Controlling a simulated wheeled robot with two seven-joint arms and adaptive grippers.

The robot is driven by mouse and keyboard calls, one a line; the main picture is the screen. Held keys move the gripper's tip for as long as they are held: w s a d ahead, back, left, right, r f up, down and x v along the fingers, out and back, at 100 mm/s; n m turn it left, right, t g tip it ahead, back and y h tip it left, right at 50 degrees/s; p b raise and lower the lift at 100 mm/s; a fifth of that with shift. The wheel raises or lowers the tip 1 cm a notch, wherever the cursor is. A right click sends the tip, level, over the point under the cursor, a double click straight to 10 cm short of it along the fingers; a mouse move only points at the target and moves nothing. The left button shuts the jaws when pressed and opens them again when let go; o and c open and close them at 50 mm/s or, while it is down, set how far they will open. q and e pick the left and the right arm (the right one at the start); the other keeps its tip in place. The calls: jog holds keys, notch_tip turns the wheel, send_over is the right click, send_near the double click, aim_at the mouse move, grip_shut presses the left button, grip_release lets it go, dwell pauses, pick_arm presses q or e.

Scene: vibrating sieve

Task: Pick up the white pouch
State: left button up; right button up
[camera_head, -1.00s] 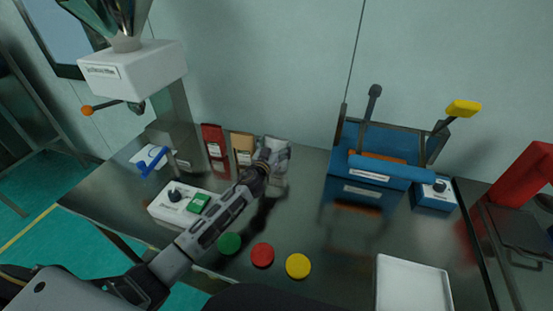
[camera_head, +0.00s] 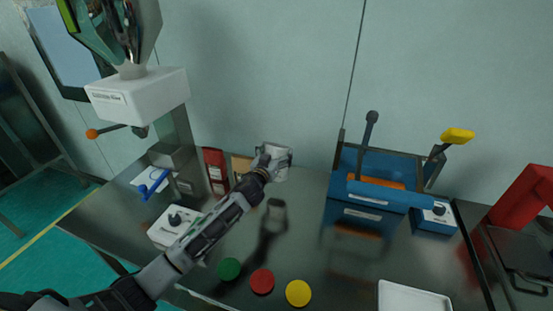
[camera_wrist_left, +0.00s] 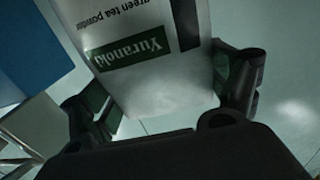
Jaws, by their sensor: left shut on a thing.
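The white pouch (camera_head: 277,163) is in my left gripper (camera_head: 268,162), held above the steel table near the back wall in the head view. A dark reflection shows on the table below it, and the pouch looks clear of the surface. Part of the pouch is hidden by the gripper in the head view. My right gripper is not in view.
A red pouch (camera_head: 215,170) and a brown pouch (camera_head: 241,166) stand left of the gripper. A blue sealer (camera_head: 378,180) stands right. Green (camera_head: 229,269), red (camera_head: 262,281) and yellow (camera_head: 298,293) discs and a white tray (camera_head: 412,299) lie in front. The white-bodied machine (camera_head: 138,97) is at left.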

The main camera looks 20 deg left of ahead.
pick_arm(q)
jog(key=shift+r, duration=1.15)
